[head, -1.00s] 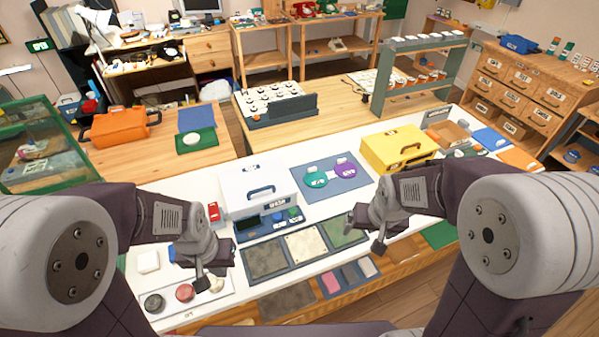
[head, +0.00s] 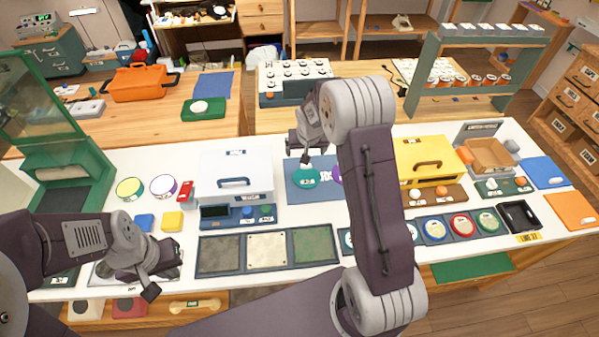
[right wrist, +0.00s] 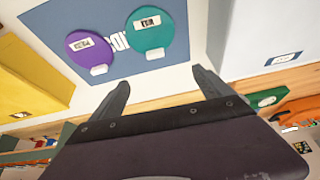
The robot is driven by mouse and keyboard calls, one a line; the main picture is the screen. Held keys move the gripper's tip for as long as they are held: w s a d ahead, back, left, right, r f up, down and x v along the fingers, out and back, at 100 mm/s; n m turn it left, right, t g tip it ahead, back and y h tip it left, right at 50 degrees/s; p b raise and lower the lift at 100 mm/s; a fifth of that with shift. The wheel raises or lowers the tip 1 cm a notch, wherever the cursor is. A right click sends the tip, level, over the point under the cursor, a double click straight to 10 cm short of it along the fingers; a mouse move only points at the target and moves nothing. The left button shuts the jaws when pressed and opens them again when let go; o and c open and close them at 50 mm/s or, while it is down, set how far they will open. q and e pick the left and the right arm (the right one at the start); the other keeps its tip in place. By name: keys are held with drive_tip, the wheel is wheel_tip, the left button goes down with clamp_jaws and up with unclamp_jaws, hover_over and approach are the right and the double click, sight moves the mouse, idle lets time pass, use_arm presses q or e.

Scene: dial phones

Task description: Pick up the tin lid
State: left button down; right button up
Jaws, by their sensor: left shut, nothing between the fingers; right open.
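On a blue mat (head: 325,190) on the white counter lie two flat lid-like discs, one teal (head: 306,178) and one purple (head: 337,174), the purple mostly hidden by my right arm. In the right wrist view both the teal disc (right wrist: 151,33) and the purple disc (right wrist: 90,55) show, each with a label and a white tab. I cannot tell which one is the tin lid. My right gripper (right wrist: 162,90) is open and empty, short of the discs. In the head view it is partly hidden, above the mat. My left gripper (head: 155,280) is shut and empty at the front left.
A white box (head: 234,175) stands left of the mat and a yellow box (head: 427,160) right of it. Two round tins, yellow-rimmed (head: 130,188) and purple-rimmed (head: 163,187), sit further left. Framed panels (head: 267,252) line the front.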

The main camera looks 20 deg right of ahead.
sight(306, 170)
drive_tip(key=f, duration=0.4)
drive_tip(key=shift+w+d+f, duration=0.1)
drive_tip(key=shift+d+f, duration=0.3)
drive_tip(key=shift+w+f, duration=0.15)
drive_tip(key=shift+f, duration=0.1)
drive_tip(key=x, duration=0.2)
drive_tip(key=p+x, duration=0.1)
drive_tip(key=x, duration=0.2)
drive_tip(key=shift+s, duration=0.25)
drive_tip(key=shift+w+f, duration=0.1)
drive_tip(key=shift+f, duration=0.1)
drive_tip(key=shift+a+r, duration=0.1)
drive_tip(key=c, duration=0.7)
clamp_jaws()
use_arm(q)
drive_tip(key=shift+a+r, duration=0.25)
drive_tip(key=shift+r, duration=0.35)
